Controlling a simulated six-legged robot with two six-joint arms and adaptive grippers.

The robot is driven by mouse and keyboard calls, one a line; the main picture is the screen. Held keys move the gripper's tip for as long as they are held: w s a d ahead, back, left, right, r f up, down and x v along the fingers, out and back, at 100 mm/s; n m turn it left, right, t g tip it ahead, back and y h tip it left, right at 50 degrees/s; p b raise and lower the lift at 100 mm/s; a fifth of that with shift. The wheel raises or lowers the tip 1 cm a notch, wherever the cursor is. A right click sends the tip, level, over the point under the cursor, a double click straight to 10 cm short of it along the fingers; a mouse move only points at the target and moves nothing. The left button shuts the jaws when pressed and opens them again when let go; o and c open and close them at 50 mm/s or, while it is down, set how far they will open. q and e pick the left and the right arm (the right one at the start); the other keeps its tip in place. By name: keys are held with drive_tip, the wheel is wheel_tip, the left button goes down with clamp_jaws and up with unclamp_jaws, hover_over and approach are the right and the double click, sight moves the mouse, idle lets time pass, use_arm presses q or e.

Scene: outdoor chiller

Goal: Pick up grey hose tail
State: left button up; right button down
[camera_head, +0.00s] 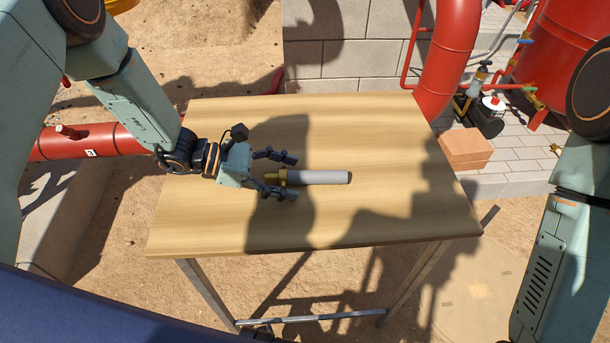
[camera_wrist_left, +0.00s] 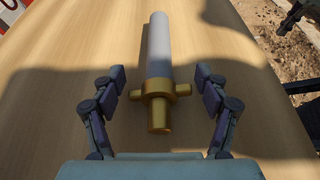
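The grey hose tail (camera_head: 318,177) lies on the wooden table (camera_head: 400,130), a smooth grey tube with a brass fitting at its left end. My left gripper (camera_head: 283,176) is open, with its fingers on either side of the brass end. In the left wrist view the hose tail (camera_wrist_left: 159,50) points away from me, and its brass fitting sits between the two spread fingers of the gripper (camera_wrist_left: 162,97). Gaps show between the fingers and the brass. My right arm shows at the right edge of the head view, but its gripper is out of view.
The tabletop around the hose tail is clear, with dark shadows across it. Red pipes (camera_head: 447,55) and a red tank (camera_head: 570,50) stand behind and right. A brown block (camera_head: 465,148) sits beyond the table's right edge. A red pipe (camera_head: 85,141) runs at left.

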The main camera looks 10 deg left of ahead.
use_arm(q)
drive_tip(key=shift+c, duration=0.7)
drive_tip(key=shift+w+d, duration=0.1)
drive_tip(key=shift+d, duration=0.2)
drive_tip(key=c, duration=0.5)
drive_tip(key=shift+a, duration=0.25)
drive_tip(key=c, duration=0.4)
drive_tip(key=shift+d, duration=0.1)
drive_tip(key=shift+c, duration=0.2)
drive_tip(key=shift+d, duration=0.1)
